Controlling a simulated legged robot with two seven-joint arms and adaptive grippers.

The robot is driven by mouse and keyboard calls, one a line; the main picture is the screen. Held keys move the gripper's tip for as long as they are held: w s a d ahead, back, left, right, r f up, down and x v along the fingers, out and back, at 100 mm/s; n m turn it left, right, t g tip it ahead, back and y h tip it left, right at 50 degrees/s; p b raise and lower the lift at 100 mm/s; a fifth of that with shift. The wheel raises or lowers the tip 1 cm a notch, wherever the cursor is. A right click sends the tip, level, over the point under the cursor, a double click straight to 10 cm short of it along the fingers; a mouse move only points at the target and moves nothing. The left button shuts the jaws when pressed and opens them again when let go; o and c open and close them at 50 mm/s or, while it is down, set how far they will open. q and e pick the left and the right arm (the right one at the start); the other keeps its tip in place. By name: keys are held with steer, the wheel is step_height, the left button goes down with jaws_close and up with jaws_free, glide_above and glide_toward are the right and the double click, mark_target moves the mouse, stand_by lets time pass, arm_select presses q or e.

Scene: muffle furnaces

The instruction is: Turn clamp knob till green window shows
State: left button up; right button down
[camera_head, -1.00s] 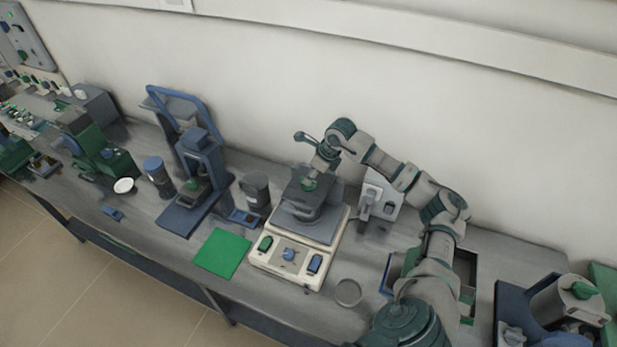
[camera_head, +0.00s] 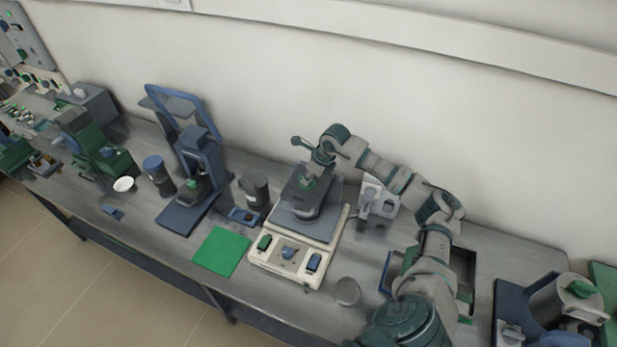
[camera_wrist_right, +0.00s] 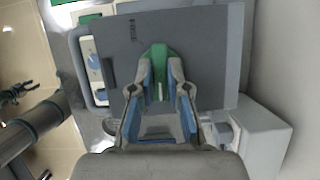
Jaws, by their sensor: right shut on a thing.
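The green clamp knob (camera_head: 308,182) sits on the dark grey upper plate (camera_head: 296,192) of the cream-based machine (camera_head: 262,257). In the right wrist view the green knob (camera_wrist_right: 160,60) has a pale line and stands between the blue pads of my right gripper (camera_wrist_right: 161,88). My right gripper (camera_head: 311,177) is shut on it from above. No green window can be made out on the grey plate (camera_wrist_right: 205,40). What looks like my left gripper (camera_wrist_right: 20,93) is at the left edge of the wrist view, over the floor, too small to judge.
A blue-framed press (camera_head: 198,160) and a dark canister (camera_head: 255,188) stand left of the machine. A green mat (camera_head: 222,252) lies in front of them. A pale grey device (camera_head: 378,200) stands close on the right. A small round dish (camera_head: 347,292) is near the front.

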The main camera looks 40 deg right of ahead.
steer(key=m+h+b, duration=0.1)
steer(key=m, duration=0.2)
steer(key=shift+s+f+m, duration=0.1)
steer(key=shift+m, duration=0.3)
steer(key=c, duration=1.1)
jaws_free()
steer(key=shift+c, duration=0.2)
steer(key=shift+s, duration=0.1)
steer(key=v, duration=1.1)
steer(key=shift+s+r, duration=0.25)
steer(key=shift+r, duration=0.15)
